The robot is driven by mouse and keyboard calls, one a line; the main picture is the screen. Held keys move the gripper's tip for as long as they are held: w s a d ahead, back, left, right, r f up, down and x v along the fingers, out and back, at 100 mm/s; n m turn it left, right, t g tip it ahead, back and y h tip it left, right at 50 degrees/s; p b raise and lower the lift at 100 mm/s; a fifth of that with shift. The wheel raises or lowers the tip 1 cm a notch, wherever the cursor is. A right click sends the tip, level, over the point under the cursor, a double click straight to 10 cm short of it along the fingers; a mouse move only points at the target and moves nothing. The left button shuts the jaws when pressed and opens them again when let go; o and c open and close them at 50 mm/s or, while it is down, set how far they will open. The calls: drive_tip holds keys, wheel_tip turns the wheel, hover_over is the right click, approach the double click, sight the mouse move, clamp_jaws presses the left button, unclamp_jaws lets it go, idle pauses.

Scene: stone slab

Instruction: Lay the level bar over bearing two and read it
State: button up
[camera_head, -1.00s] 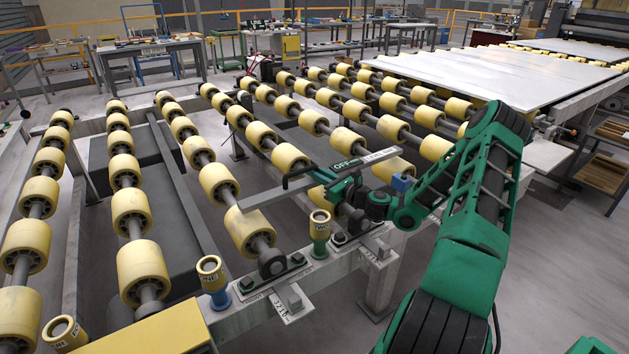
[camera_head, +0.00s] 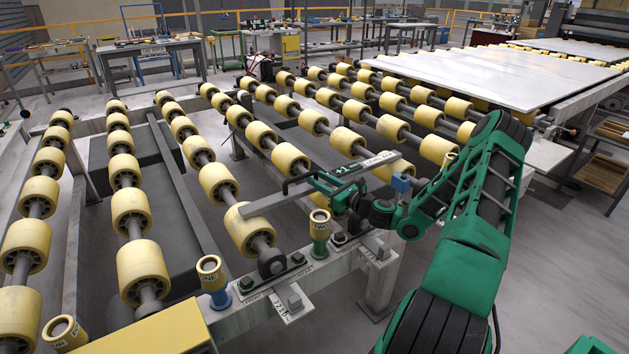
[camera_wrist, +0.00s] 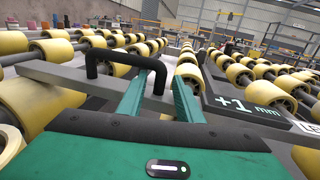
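The grey level bar (camera_head: 270,201) lies across the yellow rollers above the stand marked TWO (camera_head: 320,238). It looks nearly flat; its underside contact is hidden. Its display (camera_head: 344,170) is lit, and in the wrist view the display (camera_wrist: 245,107) reads "+1 mm". The black handle (camera_wrist: 123,59) rises from the bar. My gripper (camera_head: 335,192) is at the bar; in the wrist view its green fingers (camera_wrist: 165,80) are on either side of the handle's right post. Whether they press on it is unclear. Dark bearing blocks stand along the frame, one (camera_head: 272,264) left of TWO.
A yellow-topped stand marked ONE (camera_head: 211,280) is on the frame to the left. A tag with digits (camera_head: 292,302) hangs at the front edge. Roller rows fill the left and back. A pale slab (camera_head: 490,75) lies at the back right.

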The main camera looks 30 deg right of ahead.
drive_tip(key=v, duration=1)
drive_tip(key=shift+s, duration=0.15)
